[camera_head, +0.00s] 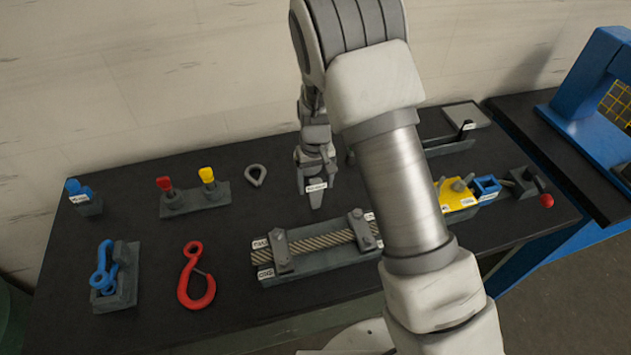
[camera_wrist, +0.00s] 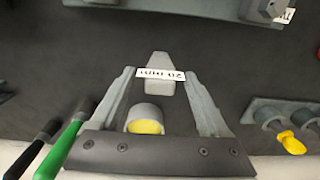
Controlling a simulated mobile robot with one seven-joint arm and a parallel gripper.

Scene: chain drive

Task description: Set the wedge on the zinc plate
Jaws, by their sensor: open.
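A small grey tapered block with a white label, which looks like the wedge (camera_head: 316,197), is at the middle of the dark bench below my gripper (camera_head: 315,178). In the wrist view the wedge (camera_wrist: 160,87) lies between the two fingertips of my gripper (camera_wrist: 159,78), with a gap on each side. The fingers are apart and hold nothing. A flat light-grey plate (camera_head: 466,113) at the back right of the bench may be the zinc plate; I cannot read its label. My arm hides part of the bench there.
A wire rope in a grey clamp block (camera_head: 325,262) lies in front of the wedge. A red hook (camera_head: 196,279), a blue shackle (camera_head: 104,270) and a grey thimble (camera_head: 255,176) are to the left. Yellow and blue parts (camera_head: 458,195) stand right.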

